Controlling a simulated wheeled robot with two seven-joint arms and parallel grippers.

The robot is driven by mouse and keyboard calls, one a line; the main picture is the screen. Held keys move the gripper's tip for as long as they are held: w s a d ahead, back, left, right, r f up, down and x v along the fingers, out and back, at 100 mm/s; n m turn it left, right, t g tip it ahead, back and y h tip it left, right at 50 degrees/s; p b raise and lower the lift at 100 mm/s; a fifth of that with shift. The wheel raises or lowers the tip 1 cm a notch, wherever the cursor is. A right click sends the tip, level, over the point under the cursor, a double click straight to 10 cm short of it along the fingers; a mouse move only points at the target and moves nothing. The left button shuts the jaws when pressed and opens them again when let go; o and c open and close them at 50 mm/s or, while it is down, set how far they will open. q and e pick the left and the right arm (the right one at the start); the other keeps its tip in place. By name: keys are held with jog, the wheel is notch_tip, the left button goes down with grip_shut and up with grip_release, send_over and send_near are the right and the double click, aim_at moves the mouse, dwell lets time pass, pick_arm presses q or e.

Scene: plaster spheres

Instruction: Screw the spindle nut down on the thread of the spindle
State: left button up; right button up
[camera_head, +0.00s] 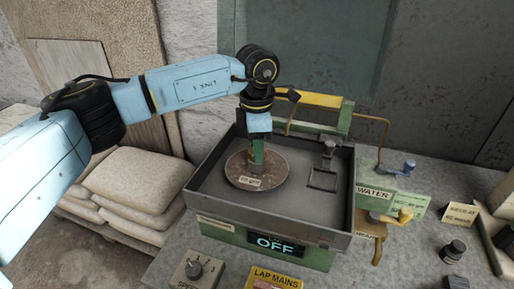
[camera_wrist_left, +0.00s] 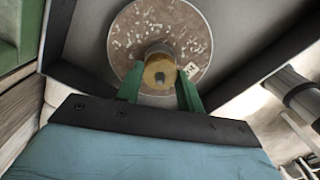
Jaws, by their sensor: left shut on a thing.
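My left gripper (camera_head: 257,158) points straight down over the middle of the round brown disc (camera_head: 240,180) in the grey tray. In the left wrist view its two green fingers (camera_wrist_left: 160,92) are shut on the brass spindle nut (camera_wrist_left: 153,66), one on each side. A small grey tip, apparently the end of the spindle (camera_wrist_left: 160,77), shows in the middle of the nut. The disc (camera_wrist_left: 125,38) lies beyond it. How far the nut is down on the thread is hidden. My right gripper is out of view.
The tray (camera_head: 270,225) has raised walls around the disc. A small stand (camera_head: 328,155) and a wire frame are inside it at right. A yellow-and-green arm (camera_head: 310,101) and pipes with blue and yellow taps (camera_head: 404,214) stand behind and right. A speed knob (camera_head: 194,269) is in front.

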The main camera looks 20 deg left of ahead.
pick_arm(q)
jog(key=m, duration=0.4)
jog(key=shift+b, duration=0.3)
jog(key=m, duration=0.3)
jog(key=o, duration=1.1)
jog(key=shift+c, duration=1.2)
